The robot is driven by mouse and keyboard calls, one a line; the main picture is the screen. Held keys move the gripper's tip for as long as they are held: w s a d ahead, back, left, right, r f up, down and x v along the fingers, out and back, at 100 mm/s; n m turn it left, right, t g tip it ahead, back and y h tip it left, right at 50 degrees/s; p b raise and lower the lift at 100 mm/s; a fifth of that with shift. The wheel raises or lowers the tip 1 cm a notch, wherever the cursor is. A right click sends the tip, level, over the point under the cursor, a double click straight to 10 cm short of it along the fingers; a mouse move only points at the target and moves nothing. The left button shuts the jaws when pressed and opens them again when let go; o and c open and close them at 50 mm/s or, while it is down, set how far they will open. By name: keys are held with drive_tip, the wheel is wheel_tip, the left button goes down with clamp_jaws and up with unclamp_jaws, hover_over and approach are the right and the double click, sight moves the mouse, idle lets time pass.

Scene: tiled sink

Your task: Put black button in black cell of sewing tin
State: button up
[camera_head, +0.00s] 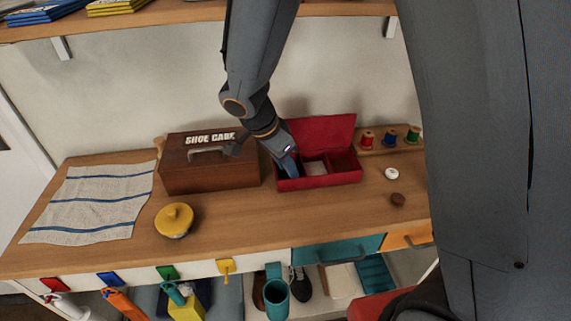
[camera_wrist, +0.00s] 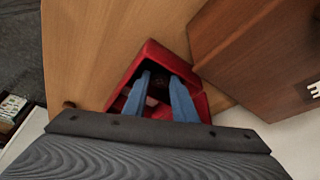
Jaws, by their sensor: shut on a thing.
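The sewing tin (camera_head: 318,182) is an open red box with its lid raised at the back. It has a dark left cell, a pale middle cell and a dark red right cell. My gripper (camera_head: 293,175) reaches down into the left, black cell. In the wrist view its two blue fingers (camera_wrist: 160,80) point into the tin (camera_wrist: 152,50), with a small dark thing between the tips. This looks like the black button (camera_wrist: 159,80), barely distinct from the dark cell. The head view hides it behind the fingers and tin wall.
A brown shoe care box (camera_head: 210,165) stands close left of the tin. A white button (camera_head: 391,173) and a brown button (camera_head: 398,199) lie to the right, with thread spools (camera_head: 389,137) behind. A yellow round tin (camera_head: 174,219) and striped cloth (camera_head: 100,200) are left.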

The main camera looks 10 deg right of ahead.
drive_tip(key=shift+w+f, duration=0.2)
drive_tip(key=shift+f, duration=0.05)
drive_tip(key=shift+f, duration=0.2)
drive_tip(key=o, duration=0.8)
drive_tip(key=shift+r, duration=0.1)
